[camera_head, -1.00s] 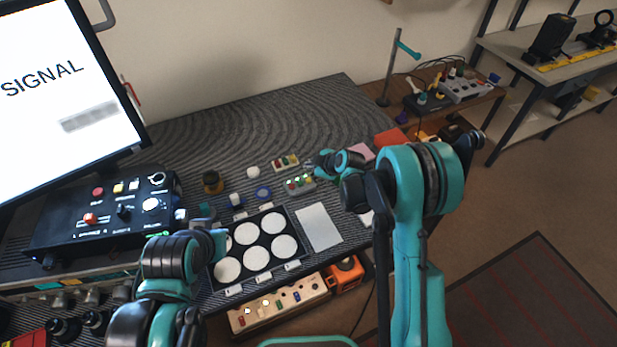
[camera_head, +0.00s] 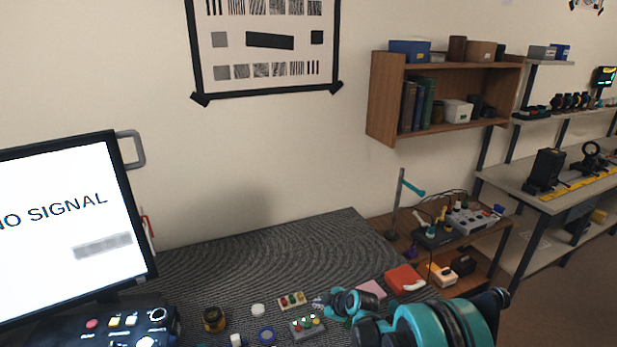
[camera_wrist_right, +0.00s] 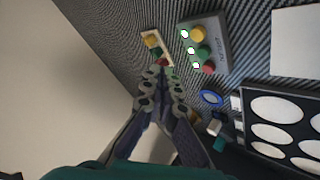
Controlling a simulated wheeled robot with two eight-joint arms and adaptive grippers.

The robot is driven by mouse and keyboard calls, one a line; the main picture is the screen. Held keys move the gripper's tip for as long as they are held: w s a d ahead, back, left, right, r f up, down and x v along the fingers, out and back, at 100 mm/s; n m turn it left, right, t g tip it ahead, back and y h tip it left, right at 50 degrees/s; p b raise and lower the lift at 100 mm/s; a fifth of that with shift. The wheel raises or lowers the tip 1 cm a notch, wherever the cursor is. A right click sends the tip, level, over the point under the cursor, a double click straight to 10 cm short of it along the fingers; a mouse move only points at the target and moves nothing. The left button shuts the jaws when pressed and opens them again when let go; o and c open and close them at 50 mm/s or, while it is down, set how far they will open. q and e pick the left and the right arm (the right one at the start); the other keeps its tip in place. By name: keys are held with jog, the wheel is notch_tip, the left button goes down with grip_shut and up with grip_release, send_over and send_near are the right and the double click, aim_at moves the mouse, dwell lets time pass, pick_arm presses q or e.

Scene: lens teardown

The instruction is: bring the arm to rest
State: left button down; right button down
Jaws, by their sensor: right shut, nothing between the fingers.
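My right arm comes in at the bottom right of the head view. Its gripper (camera_head: 319,303) points left, just above the dark striped worktop (camera_head: 300,244), close to a small button box. In the right wrist view my right gripper (camera_wrist_right: 160,72) has its fingers together with nothing between them. A grey box with coloured buttons (camera_wrist_right: 203,47) lies just right of the fingertips there, and a small cream block with coloured buttons (camera_wrist_right: 154,45) is just beyond them. I cannot tell whether the gripper touches anything. My left gripper is outside both views.
A monitor (camera_head: 62,222) and a black control box (camera_head: 110,327) stand at the left. A brown jar (camera_head: 214,320), a white cap (camera_head: 258,310) and a blue ring (camera_head: 267,335) lie near the front. A red box (camera_head: 404,279) is at the right. The worktop's back is clear.

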jog(key=s+d+r+m+h, duration=0.1)
jog(key=s+d+r+m, duration=0.3)
jog(key=s+r, duration=0.4)
jog(key=s+d+r+m+h, duration=0.1)
jog(key=s+d+r+m, duration=0.2)
jog(key=s+r, duration=0.4)
jog(key=s+d+m+h, duration=0.1)
jog(key=s+d+m, duration=0.2)
jog(key=s, duration=0.6)
jog(key=s+d+m+h, duration=0.2)
jog(key=s+m, duration=0.3)
jog(key=s, duration=0.5)
jog(key=shift+d+r, duration=0.4)
jog(key=shift+d, duration=0.5)
